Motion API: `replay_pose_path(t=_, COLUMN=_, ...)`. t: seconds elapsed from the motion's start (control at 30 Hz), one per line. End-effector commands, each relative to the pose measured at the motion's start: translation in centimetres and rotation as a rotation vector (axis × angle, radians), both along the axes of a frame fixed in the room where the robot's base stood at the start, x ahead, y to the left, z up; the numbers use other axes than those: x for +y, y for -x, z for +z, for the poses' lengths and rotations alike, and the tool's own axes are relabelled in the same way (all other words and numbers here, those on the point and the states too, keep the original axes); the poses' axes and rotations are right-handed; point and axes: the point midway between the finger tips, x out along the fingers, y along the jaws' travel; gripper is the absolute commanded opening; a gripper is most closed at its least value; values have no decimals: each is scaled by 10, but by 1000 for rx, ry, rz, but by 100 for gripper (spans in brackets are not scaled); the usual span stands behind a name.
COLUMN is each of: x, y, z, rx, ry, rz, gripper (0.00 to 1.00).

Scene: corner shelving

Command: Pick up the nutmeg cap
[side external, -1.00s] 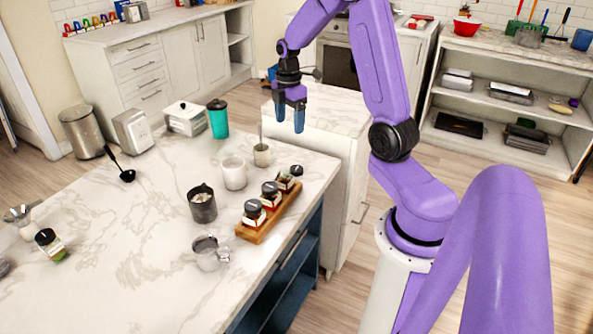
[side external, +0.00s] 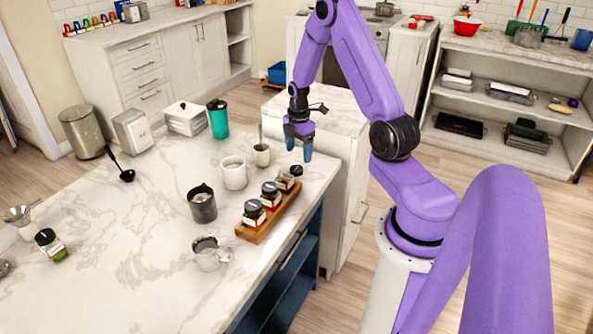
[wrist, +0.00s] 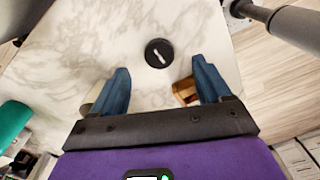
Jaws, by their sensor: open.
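A small round black cap (wrist: 159,53) with a pale mark on top lies on the marble counter, ahead of and between my fingers in the wrist view. It looks to be the dark cap (side external: 296,170) by the far end of the wooden spice rack (side external: 251,234) in the side view. I cannot read a nutmeg label. My gripper (side external: 299,148) is open and empty, above the counter's far right corner and higher than the cap. Both blue fingers (wrist: 161,70) show apart in the wrist view, with nothing between them.
Several dark-lidded spice jars (side external: 270,192) stand in the rack. Nearby are a cream cup (side external: 262,155), a white mug (side external: 234,174), a dark pitcher (side external: 202,204) and a glass cup (side external: 210,254). A teal tumbler (side external: 218,120) stands farther back.

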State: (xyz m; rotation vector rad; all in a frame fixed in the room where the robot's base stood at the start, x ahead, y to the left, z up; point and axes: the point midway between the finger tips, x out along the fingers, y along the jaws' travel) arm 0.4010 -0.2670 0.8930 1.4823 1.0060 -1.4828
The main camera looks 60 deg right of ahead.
Motion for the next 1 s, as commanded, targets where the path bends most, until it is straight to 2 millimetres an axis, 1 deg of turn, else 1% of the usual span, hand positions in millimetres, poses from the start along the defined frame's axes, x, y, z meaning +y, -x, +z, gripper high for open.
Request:
replay_pose_path(t=0.03, x=0, y=0, z=-4, rx=1, ry=0, rz=0, gripper=77)
replay_pose_path(t=0.17, x=0, y=0, z=-9, rx=0, ry=0, rz=0, gripper=77)
replay_pose_path(t=0.27, x=2, y=-1, z=-16, rx=1, ry=0, rz=1, gripper=77)
replay_pose_path(t=0.5, x=7, y=-5, z=-47, rx=2, ry=0, rz=-1, gripper=77)
replay_pose_path(t=0.6, x=7, y=-5, z=-56, rx=1, ry=1, rz=-1, gripper=77)
replay_pose_path(t=0.7, x=7, y=-5, z=-60, rx=1, ry=2, rz=-1, gripper=77)
replay_pose_path(t=0.9, x=6, y=-5, z=-60, rx=0, ry=2, rz=-1, gripper=77)
replay_pose_path(t=0.93, x=6, y=-5, z=-60, rx=0, ry=2, rz=-1, gripper=74)
replay_pose_path(t=0.97, x=6, y=-5, z=-60, rx=0, ry=2, rz=-1, gripper=64)
replay_pose_path(t=1.0, x=6, y=-5, z=-60, rx=0, ry=2, rz=-1, gripper=51)
